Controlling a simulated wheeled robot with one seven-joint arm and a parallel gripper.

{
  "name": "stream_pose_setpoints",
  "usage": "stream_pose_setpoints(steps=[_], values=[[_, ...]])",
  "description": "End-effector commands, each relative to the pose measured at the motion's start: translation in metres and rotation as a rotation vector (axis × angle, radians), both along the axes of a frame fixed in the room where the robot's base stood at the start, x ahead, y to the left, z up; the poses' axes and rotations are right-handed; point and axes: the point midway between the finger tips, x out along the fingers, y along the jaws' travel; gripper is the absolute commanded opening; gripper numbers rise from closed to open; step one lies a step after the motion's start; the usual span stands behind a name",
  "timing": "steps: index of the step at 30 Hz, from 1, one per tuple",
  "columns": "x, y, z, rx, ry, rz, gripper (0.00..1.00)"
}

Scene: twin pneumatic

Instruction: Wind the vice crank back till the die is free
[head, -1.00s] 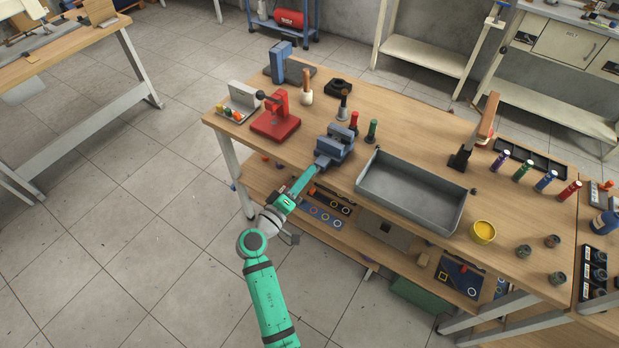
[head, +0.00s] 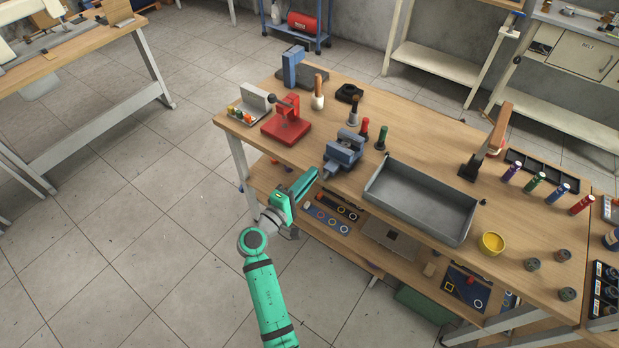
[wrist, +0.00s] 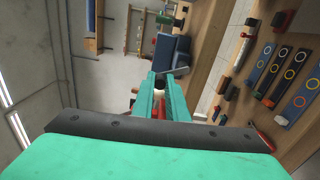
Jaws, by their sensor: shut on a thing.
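The blue-grey vice (head: 344,150) stands at the front edge of the wooden bench (head: 420,150). It also shows beyond my fingers in the wrist view (wrist: 181,55). My green gripper (head: 317,172) reaches up to the vice's front from off the bench edge. In the wrist view my fingers (wrist: 160,84) are closed around a dark round piece, the end of the vice crank (wrist: 160,82). Most of the crank is hidden by the fingers. I cannot make out the die between the jaws.
A grey tray (head: 450,213) stands right of the vice, and a red press (head: 287,125) stands to its left. Red and green-handled tools (head: 382,138) stand behind it. A lower shelf with tool boards (head: 326,218) lies under the bench. The floor in front is clear.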

Motion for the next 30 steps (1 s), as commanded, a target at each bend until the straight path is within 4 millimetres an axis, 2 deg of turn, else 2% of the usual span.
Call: stream_pose_setpoints(steps=[8,9,11,12,23,30], values=[[0.0,0.002,0.0,0.0,0.0,0.003,0.0],[0.0,0.002,0.0,0.0,0.0,0.003,0.15],[0.0,0.001,0.0,0.0,0.0,0.003,0.3],[0.0,0.001,0.0,0.0,0.0,0.002,0.32],[-0.004,0.004,0.0,0.0,0.0,0.002,0.32],[-0.033,0.026,-0.001,0.001,0.001,0.005,0.32]])
